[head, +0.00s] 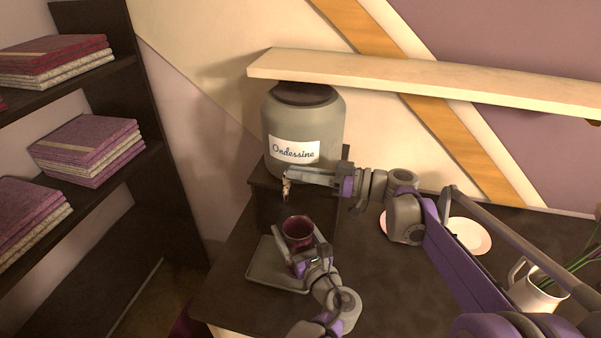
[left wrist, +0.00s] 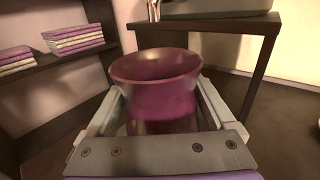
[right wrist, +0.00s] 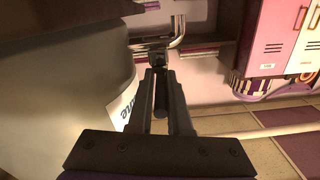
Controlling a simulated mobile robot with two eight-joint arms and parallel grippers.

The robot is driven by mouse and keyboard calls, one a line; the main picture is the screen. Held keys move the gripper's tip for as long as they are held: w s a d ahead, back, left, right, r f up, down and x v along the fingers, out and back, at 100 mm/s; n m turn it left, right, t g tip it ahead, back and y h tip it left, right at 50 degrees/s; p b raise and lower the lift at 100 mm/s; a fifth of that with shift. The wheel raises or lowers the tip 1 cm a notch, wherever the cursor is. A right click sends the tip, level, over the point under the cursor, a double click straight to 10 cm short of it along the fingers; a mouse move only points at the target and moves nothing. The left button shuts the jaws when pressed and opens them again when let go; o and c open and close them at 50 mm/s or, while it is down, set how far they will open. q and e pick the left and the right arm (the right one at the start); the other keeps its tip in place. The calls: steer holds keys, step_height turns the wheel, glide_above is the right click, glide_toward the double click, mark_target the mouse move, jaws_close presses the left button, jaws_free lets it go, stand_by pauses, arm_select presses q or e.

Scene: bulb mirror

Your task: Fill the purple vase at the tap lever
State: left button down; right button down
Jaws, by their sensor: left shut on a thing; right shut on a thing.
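The purple vase (head: 298,228) stands upright, mouth up, under the metal tap (head: 286,188) of the big grey dispenser (head: 298,112) labelled "Ondessine". My left gripper (head: 308,256) is shut on the vase, one finger on each side; the vase (left wrist: 156,102) fills the middle of the left wrist view. Its lower part looks brighter magenta, but I cannot tell whether that is water. My right gripper (head: 294,176) is shut at the tap. In the right wrist view its fingers (right wrist: 160,84) close on the dark tap lever (right wrist: 158,62). No stream is clearly visible.
A grey tray (head: 262,273) lies under the vase on the dark table. A shelf board (head: 420,80) runs above the dispenser. A pinkish plate (head: 470,236) and a white pitcher with stems (head: 534,290) stand to the right. A bookshelf (head: 150,110) is at left.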

steer(key=shift+s+a+m+t+h, duration=0.2)
steer(key=shift+m+t+h, duration=0.3)
steer(key=shift+m+t, duration=0.45)
steer(key=c, duration=0.9)
jaws_free()
steer(key=shift+d, duration=0.1)
steer(key=shift+s+d, duration=0.2)
steer(key=shift+d, duration=0.3)
steer(key=v, duration=1.1)
steer(key=shift+s+a, duration=0.1)
steer(key=shift+s, duration=0.05)
